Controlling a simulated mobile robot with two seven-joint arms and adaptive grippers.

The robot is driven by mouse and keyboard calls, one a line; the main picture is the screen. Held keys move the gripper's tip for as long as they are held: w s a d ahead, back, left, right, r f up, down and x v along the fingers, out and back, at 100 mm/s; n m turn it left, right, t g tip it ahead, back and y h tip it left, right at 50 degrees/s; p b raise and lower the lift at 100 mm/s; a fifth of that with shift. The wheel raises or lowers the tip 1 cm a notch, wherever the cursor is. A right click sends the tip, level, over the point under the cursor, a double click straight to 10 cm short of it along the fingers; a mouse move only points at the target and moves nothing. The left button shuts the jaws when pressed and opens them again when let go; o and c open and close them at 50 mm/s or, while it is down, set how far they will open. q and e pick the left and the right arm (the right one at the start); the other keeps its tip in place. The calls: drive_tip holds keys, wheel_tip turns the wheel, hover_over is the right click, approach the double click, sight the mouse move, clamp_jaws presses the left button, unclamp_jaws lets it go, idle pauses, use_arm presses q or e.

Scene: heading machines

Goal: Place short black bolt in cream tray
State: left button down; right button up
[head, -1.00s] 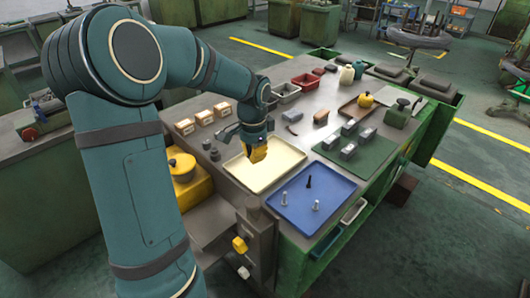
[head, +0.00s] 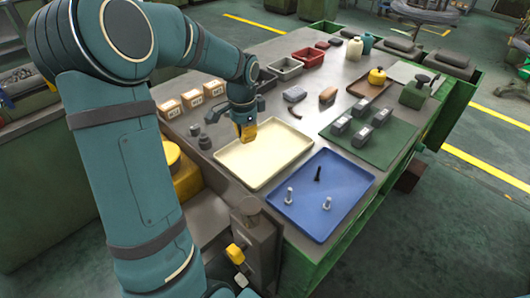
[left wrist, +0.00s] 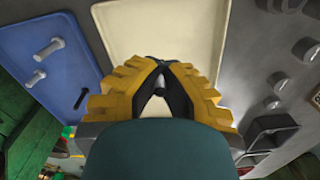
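The short black bolt (head: 318,173) lies in the blue tray (head: 350,213), near its far side; in the left wrist view the bolt (left wrist: 80,97) is left of my gripper. The cream tray (head: 257,177) beside it is empty where it shows; it also appears in the left wrist view (left wrist: 205,30). My left gripper (head: 246,138) hangs over the back left part of the cream tray. My right gripper is not in view.
Small cardboard boxes (head: 192,98), grey and red bins (head: 286,66), and a green mat (head: 385,147) with metal blocks share the bench. A grey post (head: 249,212) stands at the near edge.

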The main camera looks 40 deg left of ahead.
sight(258, 166)
use_arm(q)
drive_tip(key=shift+m, duration=0.6)
drive_tip(key=d+f, duration=0.1)
drive_tip(key=f, duration=0.2)
drive_tip(key=w+f+p, duration=0.1)
drive_tip(key=f, duration=0.2)
drive_tip(key=w+d+f, duration=0.1)
drive_tip(key=f, duration=0.2)
drive_tip(key=shift+d+f, duration=0.35)
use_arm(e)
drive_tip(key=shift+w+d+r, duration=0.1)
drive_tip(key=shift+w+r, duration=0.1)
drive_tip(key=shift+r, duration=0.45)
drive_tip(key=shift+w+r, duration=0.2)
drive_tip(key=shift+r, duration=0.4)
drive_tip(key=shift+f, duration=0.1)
use_arm(q)
drive_tip(key=c, duration=1.7)
unclamp_jaws()
drive_tip(key=shift+f, duration=0.15)
drive_tip(key=o, duration=0.5)
drive_tip(key=shift+o, duration=0.3)
